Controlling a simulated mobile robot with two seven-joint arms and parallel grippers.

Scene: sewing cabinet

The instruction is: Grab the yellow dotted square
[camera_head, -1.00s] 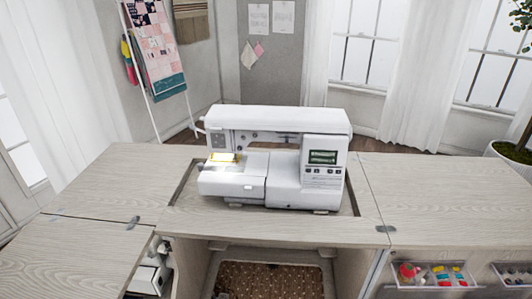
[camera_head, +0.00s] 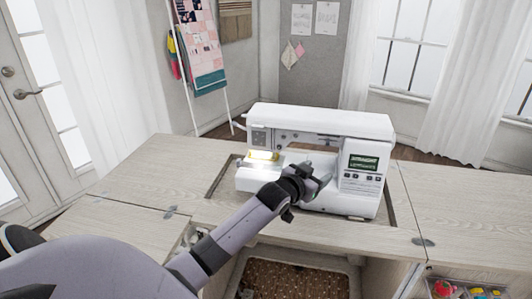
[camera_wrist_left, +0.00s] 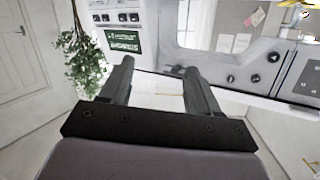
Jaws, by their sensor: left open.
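A small yellow piece (camera_head: 264,155) lies on the bed of the white sewing machine (camera_head: 320,121), under the lit needle area at its left end. At this size I cannot make out dots on it. My left gripper (camera_head: 318,172) is in front of the machine, to the right of the yellow piece and apart from it. In the left wrist view the left gripper (camera_wrist_left: 160,82) has its two fingers spread, with no object held between them. The machine's display and buttons show upside down there. My right gripper is not in view.
The machine sits in a recess of the wooden cabinet top (camera_head: 445,200). Its upper arm overhangs the yellow piece. The tabletop is clear left and right of the machine. A tray of colourful items (camera_head: 465,290) is at the lower right.

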